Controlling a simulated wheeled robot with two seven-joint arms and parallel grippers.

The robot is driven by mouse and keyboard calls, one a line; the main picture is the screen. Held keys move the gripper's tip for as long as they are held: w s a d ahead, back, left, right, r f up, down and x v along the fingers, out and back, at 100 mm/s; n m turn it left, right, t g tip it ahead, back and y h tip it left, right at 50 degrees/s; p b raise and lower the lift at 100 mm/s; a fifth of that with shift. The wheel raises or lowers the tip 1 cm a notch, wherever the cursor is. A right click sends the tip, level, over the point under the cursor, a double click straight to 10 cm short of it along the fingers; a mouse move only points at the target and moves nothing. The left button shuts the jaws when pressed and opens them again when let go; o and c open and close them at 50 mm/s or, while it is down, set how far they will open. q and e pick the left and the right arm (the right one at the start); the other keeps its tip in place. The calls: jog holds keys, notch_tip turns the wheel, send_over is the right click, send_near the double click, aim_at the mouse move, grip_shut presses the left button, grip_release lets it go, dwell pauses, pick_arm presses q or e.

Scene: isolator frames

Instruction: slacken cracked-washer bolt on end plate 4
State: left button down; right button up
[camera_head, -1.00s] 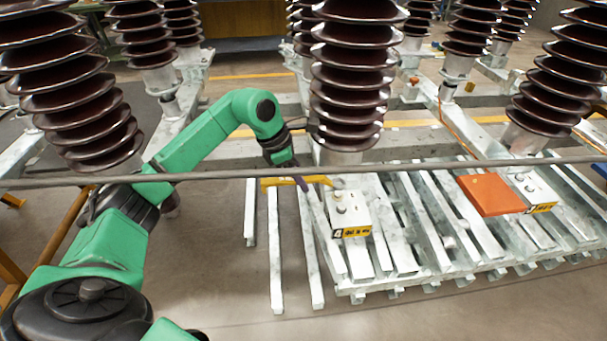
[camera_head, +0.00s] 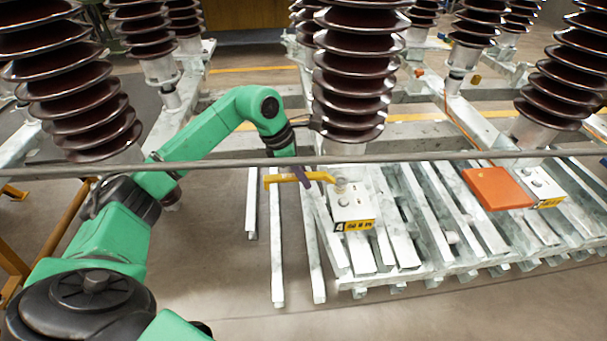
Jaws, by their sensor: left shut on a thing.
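End plate 4 (camera_head: 352,212) is a pale metal block with a yellow label bearing a 4, at the foot of the middle insulator stack. Small bolts (camera_head: 343,201) stand on its top; I cannot make out a cracked washer. My left gripper (camera_head: 303,178), at the end of the green arm, is shut on a yellow wrench-like tool (camera_head: 283,179). The tool lies roughly level, its right end at the plate's rear bolt (camera_head: 340,186). I cannot tell whether it touches or fits around the bolt. My right gripper is out of view.
A grey horizontal rail (camera_head: 440,158) crosses the view in front of the stacks. An orange box (camera_head: 497,188) sits beside another labelled end plate (camera_head: 541,188) at right. Pale metal beams (camera_head: 440,213) run under the plates. Open floor (camera_head: 420,318) lies in front.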

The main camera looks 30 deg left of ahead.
pick_arm(q)
jog(key=shift+f+b, duration=0.9)
jog(key=shift+f, duration=0.3)
jog(key=s+d+n+t+y, duration=0.2)
jog(key=s+d+n+y, duration=0.2)
jog(key=d+n, duration=0.4)
jog(key=n+p, duration=0.1)
jog(key=n, duration=0.3)
jog(key=shift+s+d, duration=0.2)
jog(key=shift+d, duration=0.1)
notch_tip(320, 180, up, 2)
jog(key=shift+r+p, duration=0.15)
jog(key=shift+p, duration=0.45)
